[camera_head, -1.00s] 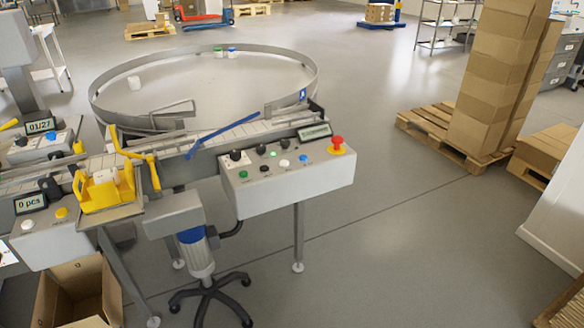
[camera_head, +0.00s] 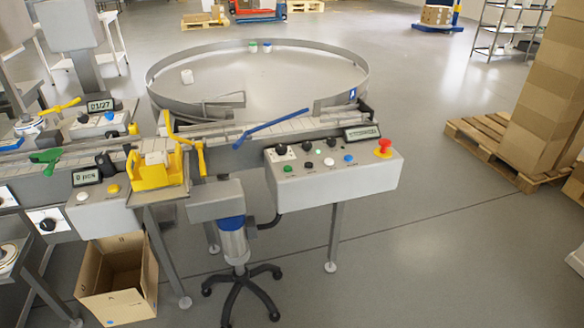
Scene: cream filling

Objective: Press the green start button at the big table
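The big round table (camera_head: 149,92) is a grey turntable with a raised metal rim. A control box (camera_head: 337,191) with a sloped panel stands at its front right on a metal leg. A green button (camera_head: 288,169) sits at the lower left of that panel. Neither of my grippers shows.
A motor on a black wheeled base (camera_head: 240,290) stands below the conveyor, left of the control box. An open cardboard box (camera_head: 120,306) is on the floor at lower left. Stacked cartons (camera_head: 545,100) on a pallet are at right. The floor in front of the control box is clear.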

